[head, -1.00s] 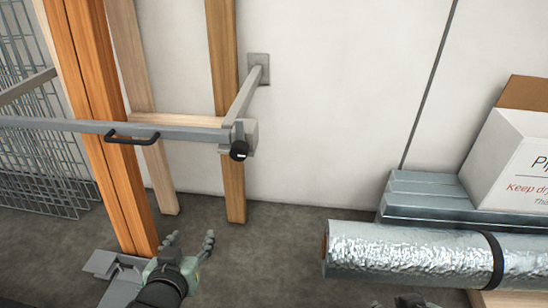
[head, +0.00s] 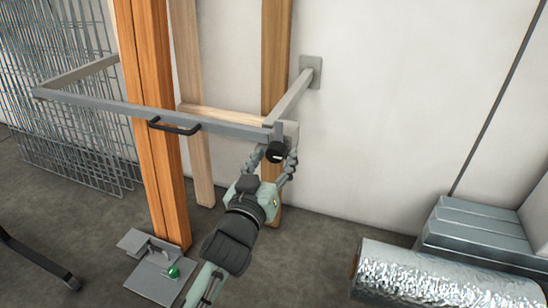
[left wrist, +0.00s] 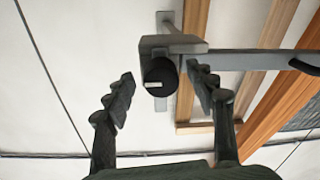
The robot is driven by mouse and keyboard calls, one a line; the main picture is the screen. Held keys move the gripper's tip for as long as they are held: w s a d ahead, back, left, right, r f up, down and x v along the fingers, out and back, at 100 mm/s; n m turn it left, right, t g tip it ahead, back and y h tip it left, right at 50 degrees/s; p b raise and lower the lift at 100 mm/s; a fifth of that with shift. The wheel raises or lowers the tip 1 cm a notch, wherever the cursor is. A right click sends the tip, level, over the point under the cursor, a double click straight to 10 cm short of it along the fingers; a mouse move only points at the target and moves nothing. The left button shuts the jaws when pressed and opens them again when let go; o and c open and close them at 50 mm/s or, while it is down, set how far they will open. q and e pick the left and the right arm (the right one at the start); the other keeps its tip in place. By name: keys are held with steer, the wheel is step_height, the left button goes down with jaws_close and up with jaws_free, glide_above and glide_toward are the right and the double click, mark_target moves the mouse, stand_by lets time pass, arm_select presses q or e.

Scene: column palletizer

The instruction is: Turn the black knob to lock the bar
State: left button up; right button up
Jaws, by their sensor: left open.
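The black knob (head: 276,151) sits on the grey block (head: 291,133) at the right end of the grey bar (head: 205,124), with the bar across the wooden posts. In the left wrist view the knob (left wrist: 160,77) shows a pale mark on its face. My left gripper (head: 272,160) is open, with one finger on each side of the knob. In the left wrist view my left gripper (left wrist: 161,77) has a visible gap between each finger and the knob. A black handle (head: 174,126) is fixed to the bar's front. My right gripper is not in view.
Tall orange wooden posts (head: 150,100) stand inside the bar frame, above a grey floor plate with a green knob (head: 173,271). Wire mesh panels (head: 70,120) lean at the left. A foil roll (head: 445,277) and grey stacked metal (head: 480,235) lie at the lower right.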

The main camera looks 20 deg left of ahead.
arm_select(q)
jaws_close()
stand_by(0.4)
steer(key=shift+w, duration=0.1)
